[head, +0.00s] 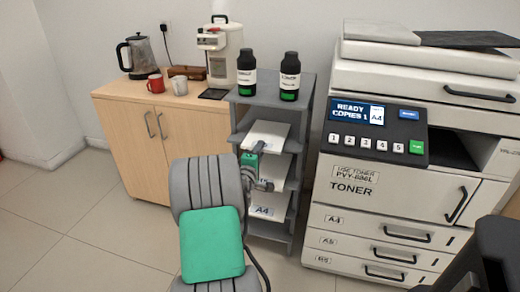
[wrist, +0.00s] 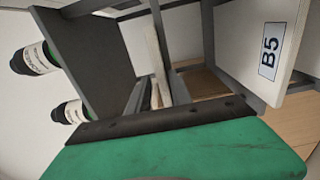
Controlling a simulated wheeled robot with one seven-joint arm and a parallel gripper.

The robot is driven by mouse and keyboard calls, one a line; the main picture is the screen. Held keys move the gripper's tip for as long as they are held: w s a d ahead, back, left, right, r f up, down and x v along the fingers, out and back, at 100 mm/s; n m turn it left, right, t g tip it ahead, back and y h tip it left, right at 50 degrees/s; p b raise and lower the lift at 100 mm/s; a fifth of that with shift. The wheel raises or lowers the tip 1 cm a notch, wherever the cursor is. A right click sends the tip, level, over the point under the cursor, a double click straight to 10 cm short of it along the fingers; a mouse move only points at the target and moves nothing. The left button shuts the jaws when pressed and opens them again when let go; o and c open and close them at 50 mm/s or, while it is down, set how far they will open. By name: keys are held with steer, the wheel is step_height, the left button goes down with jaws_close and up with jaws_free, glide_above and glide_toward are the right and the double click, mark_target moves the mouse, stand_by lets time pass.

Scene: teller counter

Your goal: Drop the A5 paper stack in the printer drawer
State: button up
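My gripper (head: 263,185) is at the front of the grey shelf rack (head: 303,115), level with its middle shelves. Its fingers are too small and unclear to show whether they are open. White paper stacks lie on the rack: an upper stack (head: 265,134), a middle stack (head: 284,170) partly behind my gripper, and a lower one labelled A4 (head: 264,211). No A5 label on a stack is readable. The wrist view shows a white stack labelled B5 (wrist: 245,40) at the right. The printer's A5 drawer (head: 350,246) is shut, between the A4 and B5 drawers.
Two black toner bottles (head: 246,73) (head: 289,77) stand on top of the rack. The printer (head: 440,75) is right of the rack, a narrow gap between. A wooden cabinet (head: 140,125) with kettle, mugs and coffee machine stands left. Floor is clear at left.

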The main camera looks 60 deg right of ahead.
jaws_close()
stand_by(0.3)
steer(key=shift+r, duration=0.15)
stand_by(0.9)
steer(key=s+a+r+p, duration=0.1)
steer(key=a+r, duration=0.2)
steer(key=a, duration=0.4)
steer(key=s+a+r+p, duration=0.1)
steer(key=a+r+p, duration=0.1)
steer(key=a+r, duration=0.2)
steer(key=a, duration=0.3)
steer(key=shift+r, duration=0.15)
